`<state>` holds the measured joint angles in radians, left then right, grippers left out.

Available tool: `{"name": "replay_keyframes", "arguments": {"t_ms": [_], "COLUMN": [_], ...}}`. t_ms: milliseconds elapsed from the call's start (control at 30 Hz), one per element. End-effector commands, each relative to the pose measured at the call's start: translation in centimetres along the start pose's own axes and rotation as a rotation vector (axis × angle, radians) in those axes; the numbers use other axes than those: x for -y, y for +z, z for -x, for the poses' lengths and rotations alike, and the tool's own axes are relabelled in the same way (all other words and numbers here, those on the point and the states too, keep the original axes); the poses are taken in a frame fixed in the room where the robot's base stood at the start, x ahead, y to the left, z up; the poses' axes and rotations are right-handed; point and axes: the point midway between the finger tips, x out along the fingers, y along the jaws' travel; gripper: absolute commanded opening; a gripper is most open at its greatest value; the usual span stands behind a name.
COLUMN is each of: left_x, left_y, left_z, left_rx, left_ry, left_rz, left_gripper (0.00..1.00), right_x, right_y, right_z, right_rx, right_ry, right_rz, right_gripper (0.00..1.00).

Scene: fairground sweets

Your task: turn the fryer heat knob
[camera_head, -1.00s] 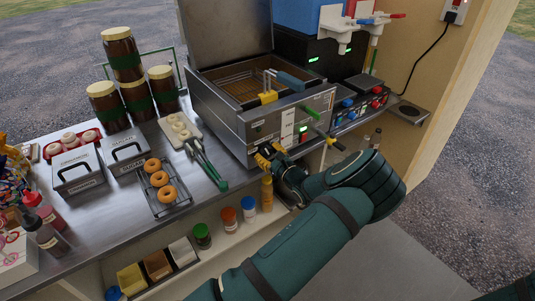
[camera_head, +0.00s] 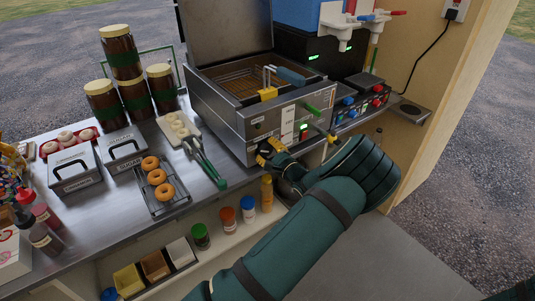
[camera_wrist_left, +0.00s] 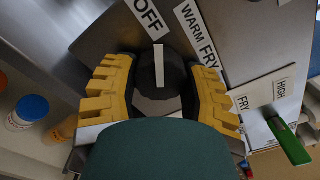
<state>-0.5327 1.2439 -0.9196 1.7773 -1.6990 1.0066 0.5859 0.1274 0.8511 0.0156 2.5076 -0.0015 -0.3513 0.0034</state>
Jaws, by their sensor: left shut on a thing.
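The fryer (camera_head: 228,112) stands on the counter with its lid up. Its dark heat knob (camera_wrist_left: 158,75) shows in the left wrist view on the steel front panel, between my yellow finger pads. The white pointer line on the knob points towards the OFF label (camera_wrist_left: 148,18). WARM and FRY labels sit to its right. My left gripper (camera_head: 268,152) is at the lower left of the fryer front in the head view, shut on the knob, which it hides there. My right gripper is not in view.
A green-handled lever (camera_wrist_left: 290,142) sticks out beside the knob on the panel. Green-handled tongs (camera_head: 208,165) and a rack of doughnuts (camera_head: 180,197) lie left of the fryer. Several bottles, including an orange-topped one (camera_head: 228,219), stand on the shelf below.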

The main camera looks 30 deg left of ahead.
Motion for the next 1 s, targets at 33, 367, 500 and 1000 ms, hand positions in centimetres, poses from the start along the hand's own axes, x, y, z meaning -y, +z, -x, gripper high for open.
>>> {"name": "replay_keyframes", "arguments": {"t_ms": [33,367,500,1000], "left_x": [-0.12,0.01,0.05,0.08], "left_y": [-0.15,-0.09,-0.08,-0.06], "left_z": [0.03,0.04,0.05,0.05], "left_rx": [-0.002,-0.002,-0.002,-0.002], "left_ry": [0.001,0.0,0.0,0.0], "left_rz": [0.03,0.156,0.174,0.178], "left_gripper": [0.11,0.11,0.11,0.79], "right_x": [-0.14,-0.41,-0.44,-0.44], "right_y": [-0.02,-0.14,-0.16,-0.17], "right_z": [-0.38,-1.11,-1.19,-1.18], "right_rx": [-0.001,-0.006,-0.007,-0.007], "right_ry": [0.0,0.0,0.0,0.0], "right_rz": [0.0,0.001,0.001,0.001], "right_gripper": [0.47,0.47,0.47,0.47]}}
